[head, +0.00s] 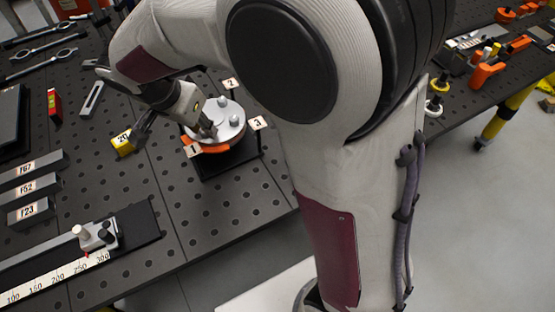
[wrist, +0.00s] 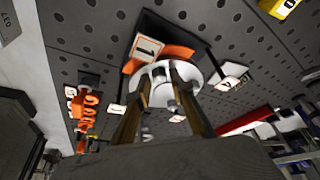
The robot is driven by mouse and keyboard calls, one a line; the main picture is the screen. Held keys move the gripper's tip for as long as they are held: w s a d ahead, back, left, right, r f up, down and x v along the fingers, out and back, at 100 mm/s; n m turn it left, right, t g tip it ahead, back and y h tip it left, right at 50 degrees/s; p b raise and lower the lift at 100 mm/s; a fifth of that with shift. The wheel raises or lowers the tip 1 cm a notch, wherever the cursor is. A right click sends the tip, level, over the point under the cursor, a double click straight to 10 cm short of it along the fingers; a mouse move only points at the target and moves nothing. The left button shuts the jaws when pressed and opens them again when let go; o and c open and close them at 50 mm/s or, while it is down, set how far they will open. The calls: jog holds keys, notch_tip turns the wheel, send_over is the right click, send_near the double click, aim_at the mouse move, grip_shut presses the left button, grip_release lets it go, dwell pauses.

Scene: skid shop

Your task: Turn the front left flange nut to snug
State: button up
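A pale round flange (head: 229,112) sits on an orange ring (head: 221,147) on a dark stand. Two grey nuts (head: 223,101) (head: 234,119) show on its top in the head view. My gripper (head: 210,131) points down at the flange's front left part, by the tag marked 1 (head: 193,149); the nut there is hidden by the fingers. In the wrist view the fingers (wrist: 162,84) stand apart over the white flange (wrist: 201,82), with a grey nut (wrist: 161,74) seen between them. I cannot tell whether they touch it.
Tags 2 (head: 230,83) and 3 (head: 258,123) stand around the flange. A yellow block marked 20 (head: 124,143) lies left of it. Grey numbered blocks (head: 36,185) and a ruler fixture (head: 97,236) are further left.

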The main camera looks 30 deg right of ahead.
jog(key=shift+s+d+n+t+y, duration=0.1)
jog(key=shift+n+t+y, duration=0.2)
jog(key=shift+n, duration=0.7)
jog(key=shift+n+t+y, duration=0.2)
jog(key=shift+n+y, duration=0.2)
jog(key=shift+n, duration=1)
jog(key=shift+d+n+y, duration=0.15)
jog(key=shift+n+y, duration=0.65)
jog(key=shift+n, duration=0.9)
jog(key=shift+d+n+t+y, duration=0.1)
jog(key=shift+n+t+y, duration=0.4)
jog(key=shift+n, duration=1.4)
jog(key=shift+d+n+g+y, duration=0.1)
jog(key=shift+n+g+y, duration=0.25)
jog(key=shift+n, duration=0.65)
jog(key=shift+d+n+g+y, duration=0.15)
jog(key=shift+n+y, duration=0.4)
jog(key=shift+n, duration=0.45)
